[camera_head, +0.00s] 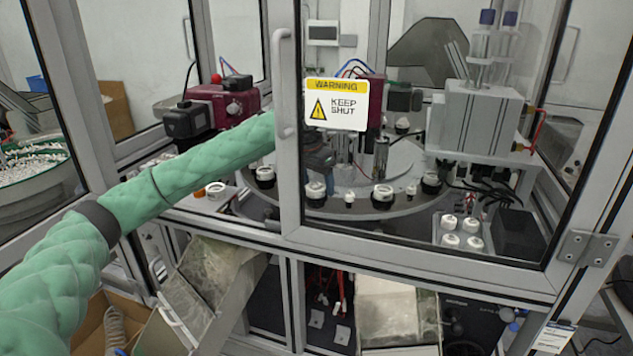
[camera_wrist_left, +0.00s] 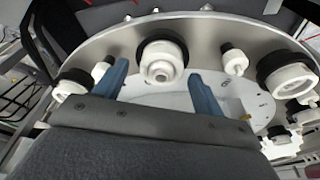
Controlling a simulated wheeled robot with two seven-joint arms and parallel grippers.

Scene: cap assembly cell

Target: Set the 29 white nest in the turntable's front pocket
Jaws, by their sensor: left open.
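The turntable (camera_head: 345,210) is a grey disc behind the glass, with black-ringed white nests around its rim; its edge shows in the left wrist view (camera_wrist_left: 215,32). One white nest in a black ring (camera_wrist_left: 160,60) sits between my left fingertips in that view. My left gripper (camera_wrist_left: 160,82) has its two blue fingers apart, one on each side; I cannot tell whether they touch it. In the head view my left gripper (camera_head: 318,158) is partly hidden by the door frame, behind a white nest (camera_head: 316,190). No number 29 is legible. My right gripper is out of view.
The door frame (camera_head: 289,120) with its handle and warning sign (camera_head: 336,104) stands beside my left arm. Several white-topped parts (camera_head: 450,241) sit in a tray at right, next to a black box (camera_head: 518,233). Small white pegs (camera_wrist_left: 234,61) stand between the nests.

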